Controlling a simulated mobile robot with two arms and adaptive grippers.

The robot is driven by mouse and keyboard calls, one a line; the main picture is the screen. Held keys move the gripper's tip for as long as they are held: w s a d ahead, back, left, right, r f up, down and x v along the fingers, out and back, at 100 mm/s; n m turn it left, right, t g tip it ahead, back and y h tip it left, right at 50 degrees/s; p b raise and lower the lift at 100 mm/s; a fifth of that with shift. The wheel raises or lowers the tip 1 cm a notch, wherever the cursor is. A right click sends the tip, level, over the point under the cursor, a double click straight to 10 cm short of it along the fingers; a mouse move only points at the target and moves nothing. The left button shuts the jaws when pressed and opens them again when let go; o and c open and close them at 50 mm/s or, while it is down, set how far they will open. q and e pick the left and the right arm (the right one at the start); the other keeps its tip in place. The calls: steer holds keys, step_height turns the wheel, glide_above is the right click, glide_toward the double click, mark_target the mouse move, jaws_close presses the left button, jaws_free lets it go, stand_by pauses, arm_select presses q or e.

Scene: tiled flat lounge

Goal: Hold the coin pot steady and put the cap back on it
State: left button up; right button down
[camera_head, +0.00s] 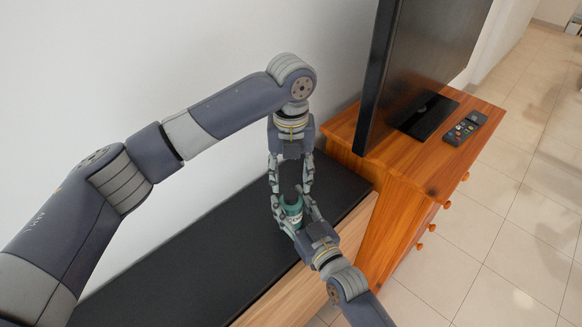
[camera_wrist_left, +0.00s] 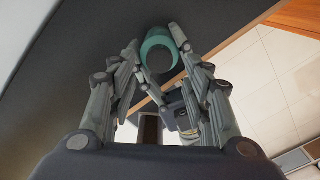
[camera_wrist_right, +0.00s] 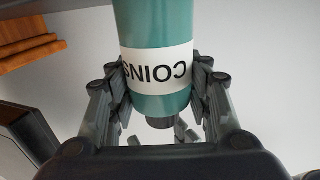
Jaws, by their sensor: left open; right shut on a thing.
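The teal coin pot (camera_head: 294,213) stands upright above the black bench top; its white COINS label (camera_wrist_right: 157,68) shows upside down in the right wrist view. My right gripper (camera_head: 291,207) is shut around its side. A dark, narrower cap (camera_wrist_right: 160,122) shows at the pot's mouth; I cannot tell whether it is fully seated. My left gripper (camera_head: 291,188) points down from above, open, with its fingers either side of the cap and pot top. In the left wrist view the pot's round teal rim (camera_wrist_left: 147,50) shows between the fingertips, with a dark middle.
The long black-topped bench (camera_head: 190,250) runs along the white wall and is bare to the left. A wooden cabinet (camera_head: 395,168) to the right bears a television (camera_head: 420,60) and a remote control (camera_head: 466,128). Tiled floor (camera_head: 510,230) lies clear on the right.

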arm_select(q)
steer(key=n, duration=0.5)
steer(key=shift+r, duration=0.25)
steer(key=n, duration=0.5)
steer(key=shift+r, duration=0.25)
steer(key=n, duration=0.3)
steer(key=shift+r, duration=0.15)
steer(key=n, duration=0.5)
steer(key=shift+r, duration=0.25)
steer(key=n, duration=0.3)
steer(key=shift+r, duration=0.15)
steer(key=n, duration=0.5)
steer(key=shift+r, duration=0.2)
steer(key=n, duration=0.5)
steer(key=shift+r, duration=0.25)
steer(key=n, duration=0.4)
steer(key=shift+r+n, duration=0.2)
steer(key=shift+n, duration=0.2)
